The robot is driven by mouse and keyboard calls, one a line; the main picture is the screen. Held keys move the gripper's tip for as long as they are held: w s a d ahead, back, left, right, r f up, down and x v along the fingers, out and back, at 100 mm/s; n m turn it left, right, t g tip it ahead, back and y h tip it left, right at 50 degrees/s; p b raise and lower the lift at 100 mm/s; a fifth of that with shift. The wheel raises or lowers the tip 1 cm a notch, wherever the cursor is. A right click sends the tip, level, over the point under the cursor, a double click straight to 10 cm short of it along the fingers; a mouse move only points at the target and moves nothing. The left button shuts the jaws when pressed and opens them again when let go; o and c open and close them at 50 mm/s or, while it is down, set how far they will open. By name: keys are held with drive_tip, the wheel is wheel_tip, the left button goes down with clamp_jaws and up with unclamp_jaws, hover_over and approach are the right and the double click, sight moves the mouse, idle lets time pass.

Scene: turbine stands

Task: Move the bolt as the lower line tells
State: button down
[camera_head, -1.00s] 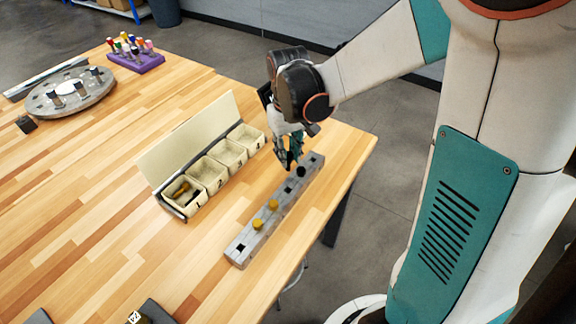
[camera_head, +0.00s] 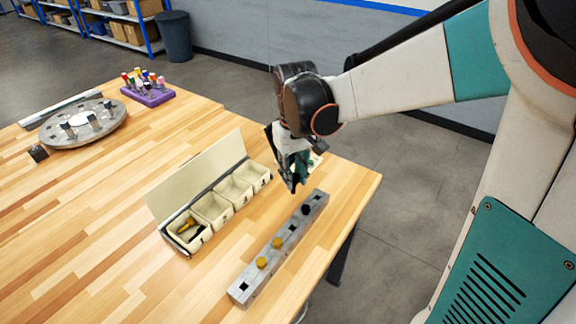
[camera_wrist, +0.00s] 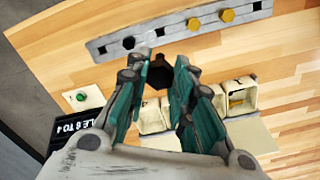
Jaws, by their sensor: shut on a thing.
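My gripper (camera_wrist: 158,88) is shut on a black bolt (camera_wrist: 159,74), whose dark hex head shows between the fingertips in the wrist view. In the head view my gripper (camera_head: 293,186) is above and just beyond the grey block, apart from it; the held bolt is hard to make out there. The grey block (camera_head: 252,281) has a row of square holes. Two gold bolts (camera_head: 261,262) (camera_head: 277,242) and another black bolt (camera_head: 306,208) sit in it. In the wrist view a black sign (camera_wrist: 72,137) partly reads "LE 6 TO 4"; its start is hidden.
A cream bin box (camera_head: 212,208) with a raised lid stands left of the block; its nearest bin holds gold and dark bolts. A card with a green dot (camera_wrist: 82,97) lies near the sign. A round grey fixture (camera_head: 84,124) and a purple rack (camera_head: 148,93) stand farther back.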

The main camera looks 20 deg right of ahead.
wheel_tip(320, 180, down, 15)
drive_tip(key=b, duration=0.4)
idle(0.4)
drive_tip(key=shift+f+b, duration=0.45)
drive_tip(key=shift+b, duration=0.5)
idle(0.8)
drive_tip(key=shift+f+b, duration=0.45)
drive_tip(key=shift+f, duration=0.1)
drive_tip(key=shift+f+b, duration=0.4)
drive_tip(key=shift+b, duration=0.05)
drive_tip(key=shift+f+b, duration=0.3)
idle(0.3)
drive_tip(key=shift+f+b, duration=0.35)
